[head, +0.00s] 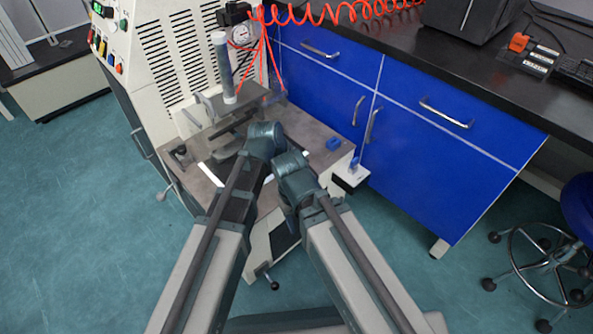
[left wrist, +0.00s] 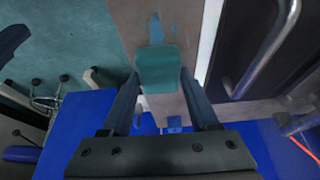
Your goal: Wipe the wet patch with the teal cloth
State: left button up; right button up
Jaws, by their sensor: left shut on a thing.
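The teal cloth (left wrist: 158,68) is a small folded pad between the fingertips of my left gripper (left wrist: 161,78) in the left wrist view. The gripper is shut on it. A bluish wet patch (left wrist: 155,27) shows on the grey-brown machine table just beyond the cloth; I cannot tell whether the cloth touches the surface. In the head view my left wrist (head: 263,140) is over the machine table and hides the cloth and patch. My right wrist (head: 294,172) is close beside it; its fingers are hidden.
A clear upright cylinder (head: 222,70) stands behind. A metal handle (left wrist: 265,50) is close to the left gripper. Blue cabinets (head: 430,165) stand right.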

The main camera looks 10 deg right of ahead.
aim_at(278, 192)
pick_arm(q)
jog(key=shift+s+a+f, duration=0.1)
jog(key=shift+s+a, duration=0.8)
jog(key=shift+a, duration=0.15)
jog(key=shift+s+a, duration=0.6)
jog(key=shift+a, duration=0.2)
jog(key=shift+s+a, duration=0.55)
jog(key=shift+a, duration=0.2)
jog(key=shift+w+r+p, duration=0.1)
jog(key=shift+r+p, duration=0.35)
jog(key=shift+r, duration=0.05)
notch_tip(278, 192, up, 5)
jog(key=p, duration=0.5)
jog(key=shift+d+r, duration=0.1)
